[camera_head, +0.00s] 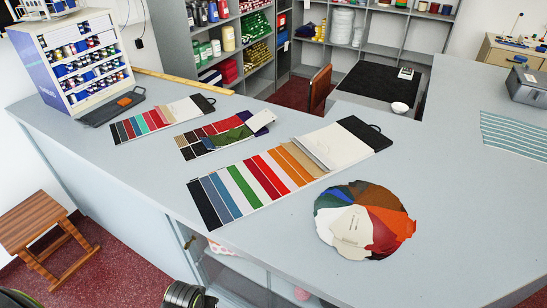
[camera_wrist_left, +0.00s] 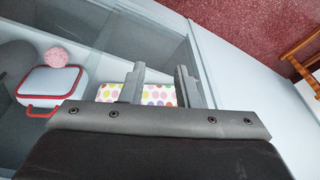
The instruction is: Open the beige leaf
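A large swatch book (camera_head: 237,182) lies on the counter with colored stripes in navy, blue, green, red and orange. Several tan to beige leaves (camera_head: 303,158) lie at its right part, beside a wide cream cover (camera_head: 330,143) and a black end with a handle (camera_head: 366,132). A round fan of swatches (camera_head: 390,200) lies nearer, with cream leaves (camera_head: 350,232) on top; which leaf is the beige one I cannot tell for sure. My left gripper shows in the left wrist view (camera_wrist_left: 160,82), fingers apart and empty, away from the swatches. My right gripper is not in view.
Two smaller swatch books (camera_head: 160,120) (camera_head: 222,134) lie farther back. A bottle rack (camera_head: 75,60) stands at the left, a wooden stool (camera_head: 40,225) on the floor. The left wrist view shows a polka-dot item (camera_wrist_left: 150,94), a red-trimmed white box (camera_wrist_left: 48,84) and a pink ball (camera_wrist_left: 56,57).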

